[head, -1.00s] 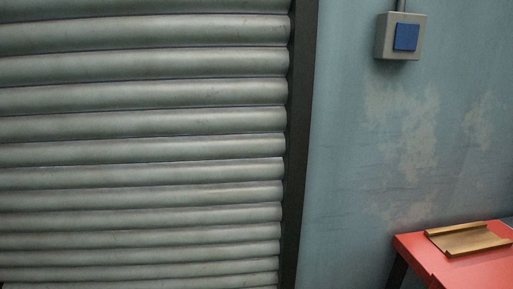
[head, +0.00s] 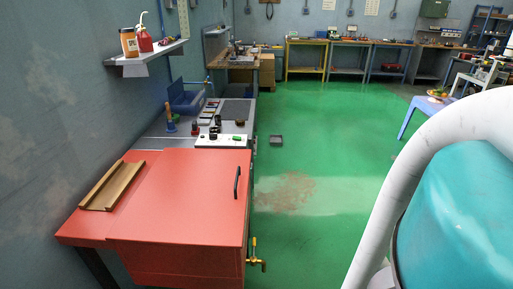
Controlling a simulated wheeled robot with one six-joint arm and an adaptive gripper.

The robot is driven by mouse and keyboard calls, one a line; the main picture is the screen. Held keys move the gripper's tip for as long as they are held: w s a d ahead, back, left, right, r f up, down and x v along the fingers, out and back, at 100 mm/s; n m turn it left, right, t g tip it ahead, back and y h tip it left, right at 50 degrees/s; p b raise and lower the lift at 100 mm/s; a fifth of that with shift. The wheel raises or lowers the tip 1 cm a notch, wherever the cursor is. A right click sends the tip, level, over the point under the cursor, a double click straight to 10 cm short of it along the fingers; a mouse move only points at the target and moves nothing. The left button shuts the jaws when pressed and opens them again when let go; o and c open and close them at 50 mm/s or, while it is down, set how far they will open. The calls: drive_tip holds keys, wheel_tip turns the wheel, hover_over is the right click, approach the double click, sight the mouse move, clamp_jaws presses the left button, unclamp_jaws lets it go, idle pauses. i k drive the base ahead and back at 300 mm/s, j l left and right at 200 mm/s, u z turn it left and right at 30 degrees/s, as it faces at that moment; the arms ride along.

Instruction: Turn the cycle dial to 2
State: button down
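A white panel (head: 205,141) shows in the head view at the back edge of the red-topped unit. Small black knob-like parts (head: 214,132) stand at it, with a small green part to their right. They are too small and far off to tell whether one is the cycle dial, and no marks or numbers can be read. My gripper is not in view.
The red-topped unit (head: 190,190) has a black handle (head: 237,183) and a brown tray (head: 112,186). A grey bench and wall shelf (head: 150,51) line the left. Green floor (head: 320,130) is open in the middle. A teal rounded body (head: 460,215) fills the near right.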

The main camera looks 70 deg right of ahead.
sight(213, 136)
drive_tip(key=z, duration=1.35)
